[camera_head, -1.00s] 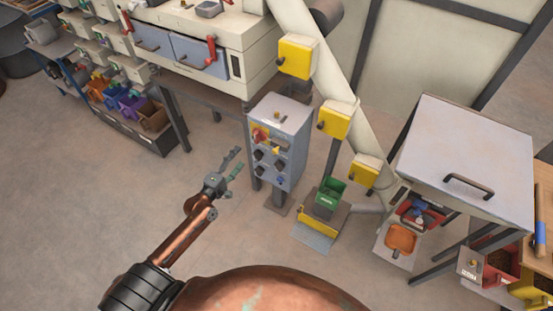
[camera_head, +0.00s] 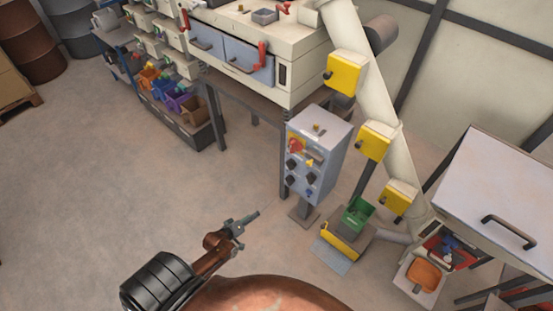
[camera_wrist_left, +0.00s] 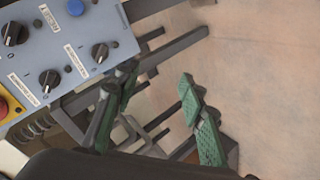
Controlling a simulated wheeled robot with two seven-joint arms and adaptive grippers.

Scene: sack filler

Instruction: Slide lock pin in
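I cannot pick out the lock pin for certain. A grey control box (camera_head: 318,155) stands on a post, with a small brass-coloured piece (camera_head: 319,128) on its top. Yellow boxes with dark knobs, the upper one (camera_head: 345,74) among them, sit along a sloping pale tube. My left gripper (camera_head: 250,217) is in front of the control box, to its lower left, apart from it. In the left wrist view my left gripper (camera_wrist_left: 158,115) is open, its green-padded fingers wide apart with nothing held between them. The box's knobbed panel (camera_wrist_left: 68,48) fills the upper left there. My right gripper is out of view.
A pale machine (camera_head: 262,45) on a dark-legged stand is behind. A grey-lidded hopper (camera_head: 500,190) is at the right. The floor at the left is clear.

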